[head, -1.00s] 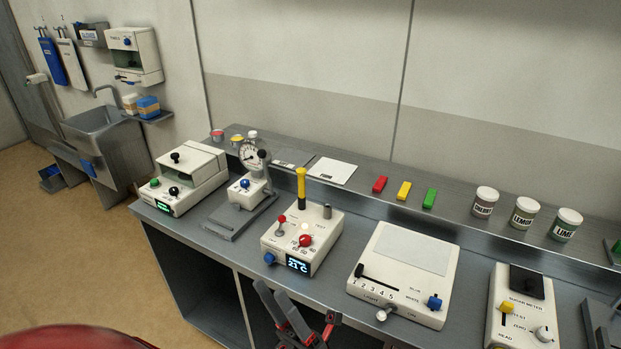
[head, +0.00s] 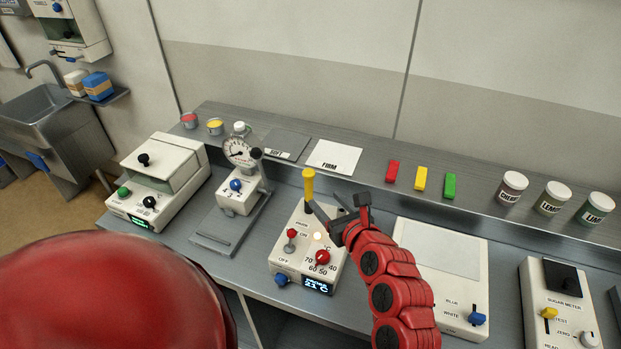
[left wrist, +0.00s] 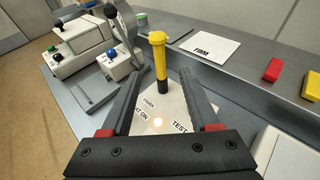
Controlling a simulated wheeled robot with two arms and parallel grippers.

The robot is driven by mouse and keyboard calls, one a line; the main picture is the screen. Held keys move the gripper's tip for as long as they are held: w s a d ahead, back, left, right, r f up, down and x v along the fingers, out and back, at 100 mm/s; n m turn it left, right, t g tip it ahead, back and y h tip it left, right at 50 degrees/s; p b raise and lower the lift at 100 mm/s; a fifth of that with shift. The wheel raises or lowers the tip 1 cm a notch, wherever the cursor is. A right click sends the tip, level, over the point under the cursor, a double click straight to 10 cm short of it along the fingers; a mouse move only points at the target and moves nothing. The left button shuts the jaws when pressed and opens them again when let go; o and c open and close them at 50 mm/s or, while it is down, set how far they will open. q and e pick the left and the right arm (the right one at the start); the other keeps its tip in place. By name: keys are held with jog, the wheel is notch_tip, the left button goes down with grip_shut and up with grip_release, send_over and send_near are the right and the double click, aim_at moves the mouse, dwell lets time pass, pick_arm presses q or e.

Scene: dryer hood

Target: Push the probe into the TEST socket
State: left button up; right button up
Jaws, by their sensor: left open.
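The probe (head: 308,185) has a yellow handle and a black lower part. It stands upright at the back of the white heater box (head: 287,256), on the PARK side. It also shows in the left wrist view (left wrist: 158,55), in the gap between the fingertips or just beyond them; I cannot tell which. My left gripper (head: 337,207) is open over the back of the box, with nothing held. In the left wrist view its fingers (left wrist: 163,78) spread either side of the probe. The TEST label (left wrist: 181,127) lies by the right finger; its socket is hidden. My right gripper is out of view.
A dial gauge stand (head: 238,196) and a cream lidded device (head: 165,172) stand left of the box. A light panel (head: 438,248) and a sugar meter (head: 560,300) stand right. Coloured blocks (head: 421,179) and jars (head: 552,197) line the back shelf.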

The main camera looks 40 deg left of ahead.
aim_at(310, 184)
pick_arm(q)
jog(key=p+x, duration=0.2)
jog(key=x, duration=0.5)
jog(key=shift+a+p, duration=0.4)
jog(key=shift+a, duration=0.05)
jog(key=shift+w+a+f, duration=0.25)
jog(key=shift+w+a, duration=0.1)
jog(key=shift+a, duration=0.05)
jog(key=shift+w+a+p, duration=0.15)
jog(key=shift+a+p, duration=0.1)
jog(key=shift+p, duration=0.15)
jog(key=p+x, duration=0.3)
jog(key=x, duration=0.1)
jog(key=shift+w+a+r, duration=0.15)
jog(key=shift+a, duration=0.1)
jog(key=shift+w+a, duration=0.1)
jog(key=shift+f, duration=0.2)
jog(key=shift+c, duration=1.1)
grip_shut()
